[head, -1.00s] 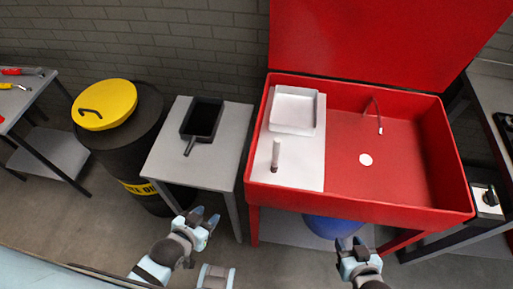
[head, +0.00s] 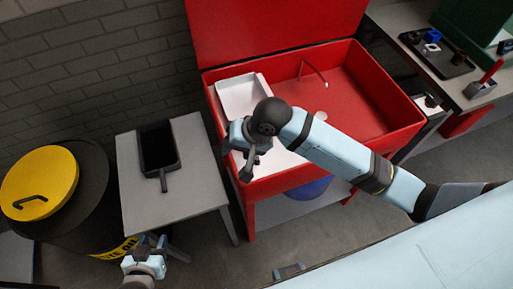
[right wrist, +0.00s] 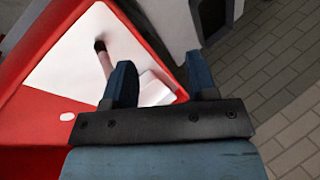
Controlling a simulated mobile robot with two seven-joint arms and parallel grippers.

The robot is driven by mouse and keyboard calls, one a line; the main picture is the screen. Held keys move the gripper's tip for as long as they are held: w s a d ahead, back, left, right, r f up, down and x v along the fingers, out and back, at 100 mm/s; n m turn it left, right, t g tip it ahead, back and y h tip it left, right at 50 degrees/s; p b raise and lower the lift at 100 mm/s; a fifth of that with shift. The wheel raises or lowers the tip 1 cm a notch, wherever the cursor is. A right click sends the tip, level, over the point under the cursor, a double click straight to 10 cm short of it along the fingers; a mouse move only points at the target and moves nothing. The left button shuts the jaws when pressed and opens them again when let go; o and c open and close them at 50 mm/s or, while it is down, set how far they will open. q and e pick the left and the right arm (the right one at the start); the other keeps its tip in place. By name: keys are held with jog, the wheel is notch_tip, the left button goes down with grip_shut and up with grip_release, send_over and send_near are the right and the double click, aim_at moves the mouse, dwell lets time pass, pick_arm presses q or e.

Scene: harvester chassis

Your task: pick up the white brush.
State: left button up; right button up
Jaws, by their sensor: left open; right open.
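The white brush (right wrist: 104,61), with a pale handle and a dark end, shows in the right wrist view on the white board (right wrist: 80,65) of the red basin. My right gripper (right wrist: 160,78) is open and empty, and the brush appears just beyond and left of its left finger. In the head view my right gripper (head: 238,160) hangs over the basin's front left corner, and my arm hides the brush there. My left gripper (head: 156,243) is open and empty below the small grey table.
The red basin (head: 370,100) has a raised lid behind it, a white tray (head: 243,96) and a thin spout (head: 315,72). The grey table (head: 198,165) holds a black pan (head: 158,148). A black drum with a yellow lid (head: 40,183) stands left.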

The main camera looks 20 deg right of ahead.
jog(key=w+d+r+m+g+h, duration=0.1)
jog(key=d+r+m, duration=0.1)
jog(key=w+d+r+m+h, duration=0.2)
jog(key=w+d+r+m+g+h, duration=0.1)
jog(key=d+r+h, duration=0.1)
jog(key=shift+w+d+r+m+g, duration=0.3)
jog(key=shift+w+d+m, duration=0.05)
jog(key=shift+w+m, duration=0.05)
jog(key=shift+d+f, duration=0.1)
notch_tip(320, 180, down, 8)
jog(key=shift+f+p, duration=0.1)
jog(key=shift+p, duration=0.25)
jog(key=f+p, duration=0.1)
jog(key=f, duration=0.4)
jog(key=shift+w, duration=0.2)
grip_shut()
